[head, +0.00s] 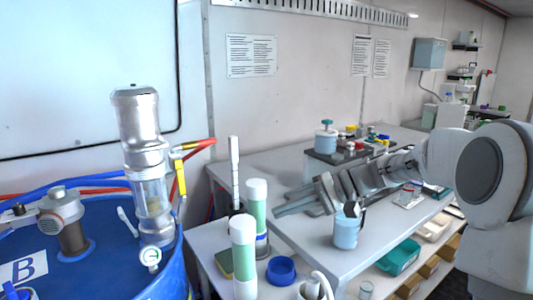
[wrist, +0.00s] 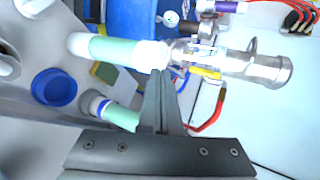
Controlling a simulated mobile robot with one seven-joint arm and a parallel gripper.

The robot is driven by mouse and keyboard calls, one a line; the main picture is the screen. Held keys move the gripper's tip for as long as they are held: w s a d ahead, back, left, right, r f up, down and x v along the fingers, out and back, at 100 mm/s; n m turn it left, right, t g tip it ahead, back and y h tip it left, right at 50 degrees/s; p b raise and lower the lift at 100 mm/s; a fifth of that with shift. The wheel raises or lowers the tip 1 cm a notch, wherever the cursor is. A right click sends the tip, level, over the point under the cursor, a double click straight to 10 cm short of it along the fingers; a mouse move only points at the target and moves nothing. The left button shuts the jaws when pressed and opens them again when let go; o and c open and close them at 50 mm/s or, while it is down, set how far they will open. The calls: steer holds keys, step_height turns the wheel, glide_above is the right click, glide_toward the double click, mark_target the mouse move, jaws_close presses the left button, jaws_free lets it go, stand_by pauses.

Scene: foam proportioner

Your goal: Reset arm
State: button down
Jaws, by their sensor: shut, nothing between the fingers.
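My arm reaches in from the right in the head view. My gripper (head: 280,210) is over the front of the grey bench, pointing left, a little right of two white-capped green tubes. In the wrist view my gripper (wrist: 160,76) shows its two fingers pressed together, with nothing between them. The taller green tube (head: 244,258) and the shorter one (head: 257,205) stand upright in the head view. In the wrist view the fingertips overlap the view of a tube's white cap; I cannot tell the gap.
A blue drum (head: 120,262) with a metal pump (head: 140,125) and hoses stands at left. A blue cup (head: 346,230) holding tools is just below my gripper in the picture. A blue lid (head: 281,270) lies near the tubes. The wall (head: 300,90) is behind the bench.

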steer(key=s+d+r+t+h+p, duration=0.1)
steer(key=s+d+h+p, duration=0.1)
steer(key=s, duration=0.6)
steer(key=s+d+r+n+t+h+p, duration=0.1)
steer(key=s+d+h, duration=0.3)
steer(key=s, duration=0.5)
steer(key=s+d+r+t+h+p, duration=0.2)
steer(key=s+h, duration=0.4)
steer(key=s, duration=0.3)
steer(key=shift+d+r+n+t+h+p, duration=0.35)
steer(key=shift+d+r+p, duration=0.35)
steer(key=shift+d+p, duration=0.25)
